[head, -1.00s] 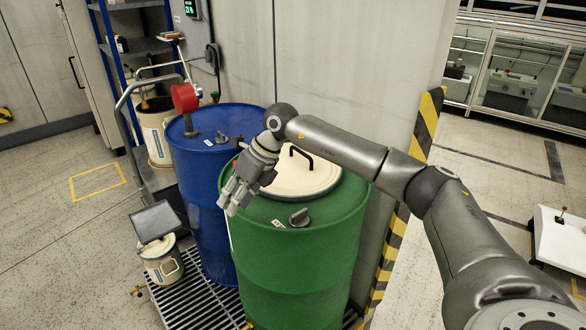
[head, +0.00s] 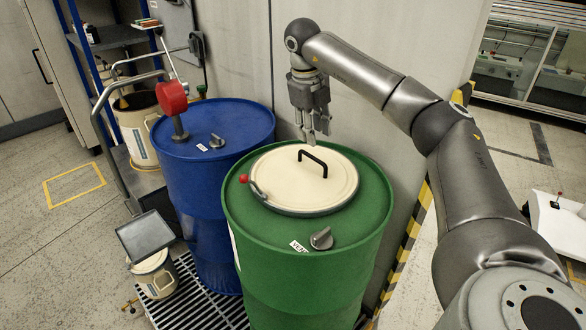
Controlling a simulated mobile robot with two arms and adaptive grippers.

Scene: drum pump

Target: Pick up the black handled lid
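The cream lid (head: 290,188) with a black arched handle (head: 313,163) lies on top of the green drum (head: 300,275). My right gripper (head: 316,139) points down above the far edge of the lid, just behind the handle in the picture. It is apart from the handle, and its fingers look spread with nothing between them. A red-tipped clamp lever (head: 250,183) sits at the lid's left rim. My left gripper is not in the head view.
A blue drum (head: 213,180) with a red-topped fitting (head: 172,97) stands left of the green drum. Grey bungs and labels sit on both drum tops. A wall and a striped post (head: 410,235) stand close behind and right. A small can (head: 155,276) is at lower left.

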